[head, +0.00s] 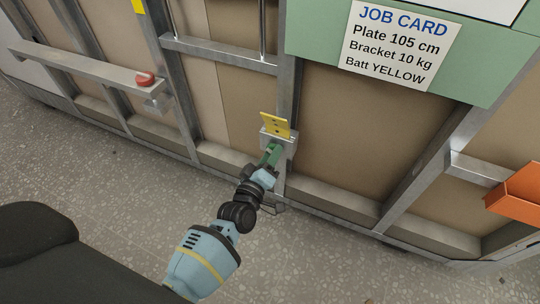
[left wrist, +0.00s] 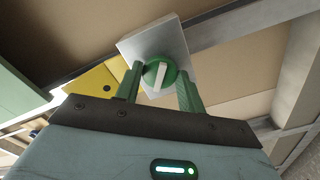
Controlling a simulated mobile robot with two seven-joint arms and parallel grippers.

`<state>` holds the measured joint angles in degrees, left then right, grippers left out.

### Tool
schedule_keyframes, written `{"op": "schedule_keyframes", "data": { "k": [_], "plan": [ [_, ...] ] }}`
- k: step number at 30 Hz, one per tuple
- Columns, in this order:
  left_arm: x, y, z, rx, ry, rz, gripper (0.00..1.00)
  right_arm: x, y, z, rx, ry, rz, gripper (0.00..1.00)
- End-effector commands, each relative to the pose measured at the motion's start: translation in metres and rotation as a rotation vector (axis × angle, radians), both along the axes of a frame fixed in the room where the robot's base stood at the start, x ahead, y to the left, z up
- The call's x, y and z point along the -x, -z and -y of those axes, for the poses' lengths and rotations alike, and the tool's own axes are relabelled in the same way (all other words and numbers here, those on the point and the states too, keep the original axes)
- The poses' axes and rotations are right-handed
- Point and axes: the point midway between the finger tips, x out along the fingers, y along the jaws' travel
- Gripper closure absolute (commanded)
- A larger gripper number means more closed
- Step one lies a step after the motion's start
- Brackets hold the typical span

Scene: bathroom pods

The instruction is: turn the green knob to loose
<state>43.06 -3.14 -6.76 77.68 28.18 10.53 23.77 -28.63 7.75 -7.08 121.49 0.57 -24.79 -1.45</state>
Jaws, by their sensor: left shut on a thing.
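The green knob (left wrist: 150,78) shows in the left wrist view, round with a white bar across its face, on a light grey plate (left wrist: 140,45). The bar stands nearly upright in that view, tilted a little. My left gripper (left wrist: 160,85) has one green finger on each side of the knob and is shut on it. In the head view my left gripper (head: 272,154) reaches the grey bracket on a metal upright, and its fingers hide the knob. No "loose" marking can be read. My right gripper is not in view.
A yellow plate with holes (head: 275,125) sits just above the knob's bracket. A red knob (head: 145,78) is on a rail at the left. A job card (head: 398,45) hangs on a green panel. An orange bin (head: 515,192) is at the right. The speckled floor (head: 120,190) is open.

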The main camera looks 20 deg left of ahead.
Motion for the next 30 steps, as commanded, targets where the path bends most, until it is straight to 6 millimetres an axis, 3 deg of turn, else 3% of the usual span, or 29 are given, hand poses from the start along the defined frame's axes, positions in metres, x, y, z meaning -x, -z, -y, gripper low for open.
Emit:
{"op": "schedule_keyframes", "data": {
  "k": [15,30],
  "plan": [
    [0.001,0.001,0.001,0.447,0.001,-0.018,0.84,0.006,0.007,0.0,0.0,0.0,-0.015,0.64],
    [0.001,0.0,0.001,0.631,0.0,-0.024,0.84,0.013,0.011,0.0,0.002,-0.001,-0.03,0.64]
  ]
}}
